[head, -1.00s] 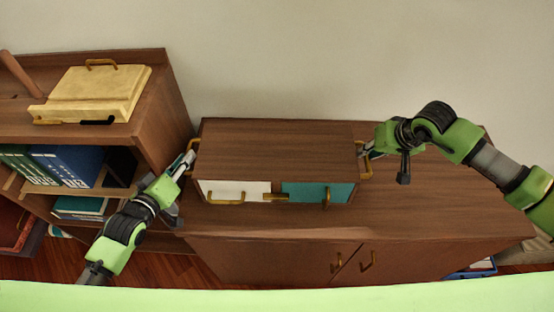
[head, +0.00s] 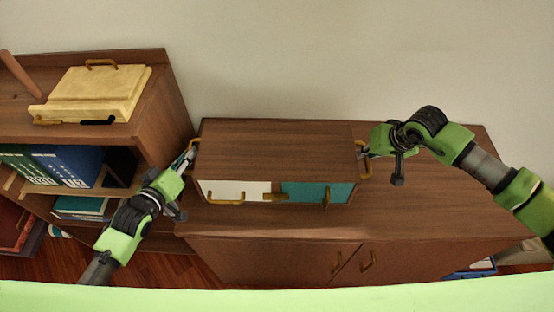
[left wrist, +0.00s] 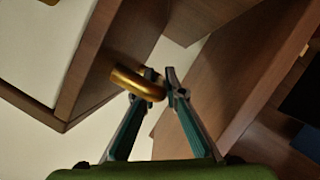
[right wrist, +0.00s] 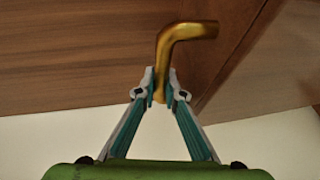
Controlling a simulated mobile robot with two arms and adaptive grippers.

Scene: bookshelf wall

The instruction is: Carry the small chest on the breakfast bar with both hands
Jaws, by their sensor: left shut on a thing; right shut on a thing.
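The small chest (head: 275,150) is a brown wooden box with a white front panel (head: 232,189) and a teal front panel (head: 305,191). It sits on the brown cabinet top in the head view. My left gripper (head: 191,152) is at its left side, shut on the brass side handle, which shows in the left wrist view (left wrist: 137,85). My right gripper (head: 364,153) is at its right side, shut on the other brass handle, which shows in the right wrist view (right wrist: 172,55). In the head view I cannot tell any gap under the chest.
The brown cabinet (head: 430,210) has clear top space right of the chest. A bookshelf (head: 150,115) stands close on the left, with a cream box (head: 95,92) on top and blue and green binders (head: 68,165) inside. A plain wall (head: 330,55) is behind.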

